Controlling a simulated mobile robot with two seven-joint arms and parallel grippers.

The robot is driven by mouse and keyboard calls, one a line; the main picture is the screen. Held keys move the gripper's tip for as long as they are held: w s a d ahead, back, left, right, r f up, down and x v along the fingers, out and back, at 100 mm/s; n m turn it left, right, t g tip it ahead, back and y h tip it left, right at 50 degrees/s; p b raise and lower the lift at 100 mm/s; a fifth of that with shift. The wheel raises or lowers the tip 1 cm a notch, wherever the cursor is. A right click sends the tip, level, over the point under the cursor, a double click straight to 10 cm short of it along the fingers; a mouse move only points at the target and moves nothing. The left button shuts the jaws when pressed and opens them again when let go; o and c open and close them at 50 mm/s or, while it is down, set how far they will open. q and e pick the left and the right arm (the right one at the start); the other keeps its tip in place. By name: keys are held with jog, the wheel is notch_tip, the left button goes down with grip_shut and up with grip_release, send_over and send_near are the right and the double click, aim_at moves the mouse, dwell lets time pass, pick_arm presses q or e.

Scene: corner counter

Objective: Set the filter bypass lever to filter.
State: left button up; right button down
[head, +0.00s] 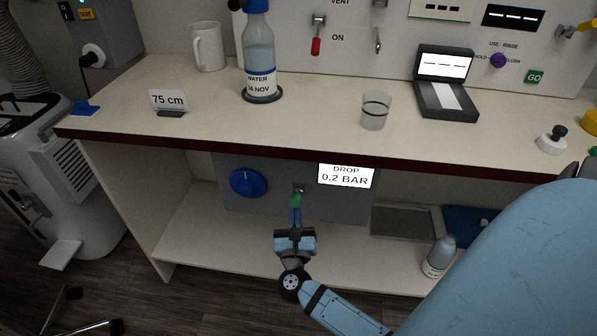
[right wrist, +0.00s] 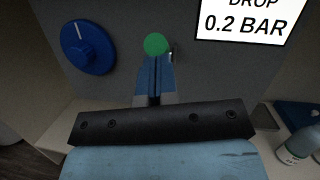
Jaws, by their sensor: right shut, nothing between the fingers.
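A small lever with a green handle (head: 296,199) sits on the grey panel under the counter, between a blue knob and a display; I take it for the filter bypass lever. No label by it is readable. In the right wrist view its round green end (right wrist: 156,44) faces the camera. My right gripper (head: 295,212) is shut and empty, its fingertips just below and in front of the green handle. In the right wrist view the fingertips (right wrist: 155,62) reach the green end's lower edge; I cannot tell if they touch. My left gripper is not in view.
The blue knob (head: 248,183) is left of the lever and the "DROP 0.2 BAR" display (head: 346,176) is to its upper right. The counter's dark front edge (head: 300,153) runs above. A bottle (head: 438,257) and a grey tray (head: 404,222) are on the lower shelf at right.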

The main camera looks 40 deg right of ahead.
pick_arm(q)
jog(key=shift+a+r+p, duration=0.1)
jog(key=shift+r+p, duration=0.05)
jog(key=shift+p, duration=0.35)
pick_arm(e)
jog(key=shift+w+d+r, duration=0.1)
jog(key=shift+d+r, duration=0.05)
jog(key=shift+r, duration=0.6)
